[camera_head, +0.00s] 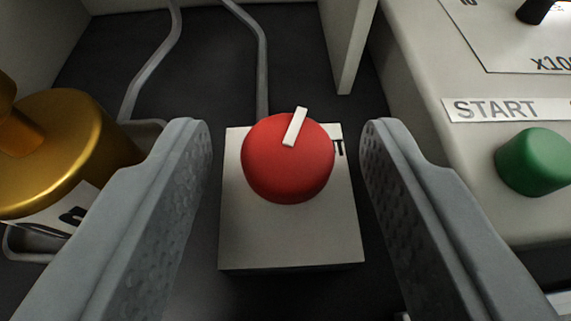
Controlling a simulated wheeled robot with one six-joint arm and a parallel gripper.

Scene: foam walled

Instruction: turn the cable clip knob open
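The cable clip knob (287,165) is a round red knob with a white pointer bar on its top. The bar tilts slightly right of straight up in the picture. The knob sits on a pale square block (290,238), and a grey cable (262,70) runs up to the block's back edge. A dark letter on the block shows partly at the knob's right. My gripper (286,150) is open, with one grey finger on each side of the block. Clear gaps show between both fingers and the knob.
A gold cylinder (65,150) stands close at the left, partly behind the left finger. At the right is a pale panel (430,60) with a START label (505,109) and a green button (534,161). A pale upright wall (350,45) stands behind, right of the cable.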

